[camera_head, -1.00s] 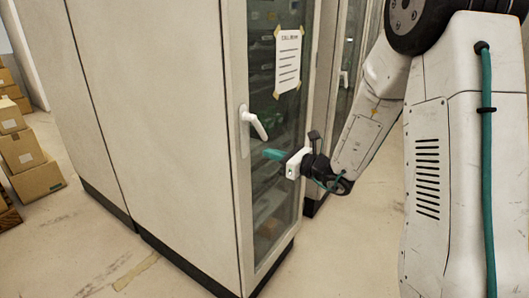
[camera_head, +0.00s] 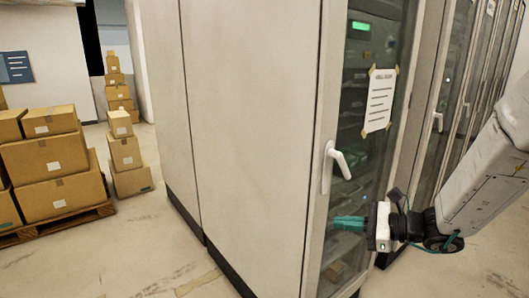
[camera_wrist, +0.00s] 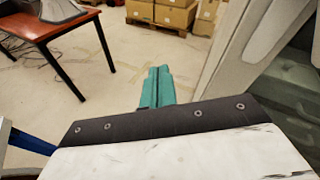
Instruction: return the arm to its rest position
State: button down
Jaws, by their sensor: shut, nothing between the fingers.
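My gripper (camera_head: 346,223) has teal fingers that are shut with nothing between them. In the head view it is in front of the glass door of a tall pale cabinet (camera_head: 250,130), below and right of the white door handle (camera_head: 335,166). The fingers point left. In the wrist view the gripper's fingers (camera_wrist: 157,88) lie side by side against the floor, with part of the cabinet on the right. My forearm reaches in from the right edge of the head view.
A paper sheet (camera_head: 380,99) is taped to the cabinet's glass. Cardboard boxes (camera_head: 46,158) stand on a wooden pallet (camera_head: 55,227) at the left. A red-brown table (camera_wrist: 60,30) is at the wrist view's upper left. Open floor (camera_head: 140,245) lies left of the cabinet.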

jog(key=s+a+r+n+g+h, duration=0.2)
jog(key=s+n+g+h, duration=0.3)
jog(key=s+n+g, duration=0.9)
jog(key=s+d+r+n+t+h, duration=0.3)
jog(key=s+t+h, duration=0.1)
jog(key=s, duration=0.3)
jog(key=s+d+r+n+t+h, duration=0.3)
jog(key=s+d+t+h, duration=0.1)
jog(key=s, duration=0.2)
jog(key=shift+s+d+n+h, duration=0.15)
jog(key=shift+s+n+h, duration=0.15)
jog(key=shift+s+h, duration=0.1)
jog(key=shift+r, duration=0.1)
